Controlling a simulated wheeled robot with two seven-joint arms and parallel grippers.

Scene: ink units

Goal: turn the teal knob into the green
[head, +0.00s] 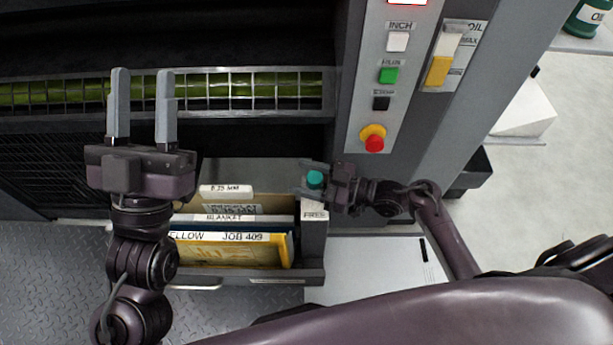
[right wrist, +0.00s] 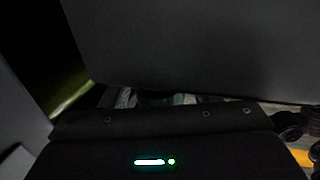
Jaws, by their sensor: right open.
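The teal knob (head: 315,178) sits at the right end of the folder rack, above a label that seems to read "PRES". My right gripper (head: 309,180) reaches it from the right; its open fingers are at the knob, one on each side, and I cannot tell whether they touch it. The knob's pointer and any green zone are hidden or too small to see. In the dark right wrist view, a faint teal patch (right wrist: 178,99) shows behind the gripper body. My left gripper (head: 142,74) is open and empty, raised at the left in front of the roller guard.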

